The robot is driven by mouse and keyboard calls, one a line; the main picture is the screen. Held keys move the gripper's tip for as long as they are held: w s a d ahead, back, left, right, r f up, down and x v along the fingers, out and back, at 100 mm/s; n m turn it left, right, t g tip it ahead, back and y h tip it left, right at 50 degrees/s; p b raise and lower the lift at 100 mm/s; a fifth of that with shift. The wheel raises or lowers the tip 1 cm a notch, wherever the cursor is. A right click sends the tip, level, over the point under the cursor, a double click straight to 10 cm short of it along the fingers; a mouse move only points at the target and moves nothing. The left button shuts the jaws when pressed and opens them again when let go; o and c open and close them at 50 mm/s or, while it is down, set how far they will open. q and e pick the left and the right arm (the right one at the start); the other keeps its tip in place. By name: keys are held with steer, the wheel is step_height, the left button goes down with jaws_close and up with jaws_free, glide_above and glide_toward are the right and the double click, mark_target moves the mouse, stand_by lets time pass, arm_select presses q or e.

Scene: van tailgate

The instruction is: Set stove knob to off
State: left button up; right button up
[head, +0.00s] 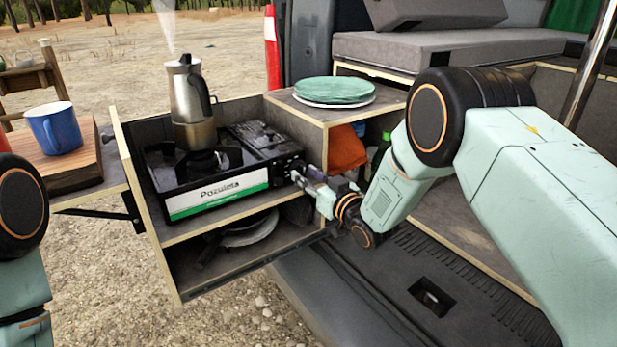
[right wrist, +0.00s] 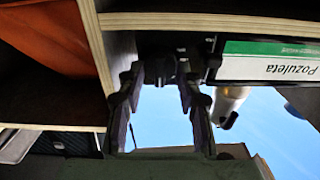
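The black camping stove (head: 215,190) with a white and green "Pozuleta" label sits on the upper shelf of the pull-out box. Its dark knob (right wrist: 161,69) is on the front panel, at the label's right end in the head view. My right gripper (head: 300,171) is at the knob; the right wrist view shows its two fingers (right wrist: 161,84) apart, one on each side of the knob. I see narrow gaps, and firm contact cannot be told. The knob's pointer is not readable. A metal moka pot (head: 190,103) stands on the burner, with steam above. My left gripper is out of view.
Green plates (head: 334,90) rest on the wooden top right of the stove. An orange cloth (head: 346,148) hangs in the compartment below, close to my right gripper. A blue mug (head: 54,128) stands on a wooden board at left. Dark pans (head: 250,230) lie on the lower shelf.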

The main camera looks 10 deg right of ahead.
steer(key=v, duration=1.2)
steer(key=shift+f, duration=0.15)
steer(key=s+d+f+m+g+h, duration=0.1)
steer(key=s+f+m+g+h, duration=0.15)
steer(key=s+f+g, duration=0.5)
steer(key=s+d+f+m+g+h, duration=0.1)
steer(key=s+d+f+g+h, duration=0.15)
steer(key=s+f, duration=0.85)
steer(key=s+f+g+h, duration=0.1)
steer(key=s+f+g, duration=0.2)
steer(key=s, duration=0.8)
steer(key=s+f+m+g, duration=0.1)
steer(key=s+f+g, duration=0.2)
steer(key=s, duration=0.9)
steer(key=shift+s+f+g+h, duration=0.3)
steer(key=shift+s+h, duration=0.05)
steer(key=shift+h, duration=0.05)
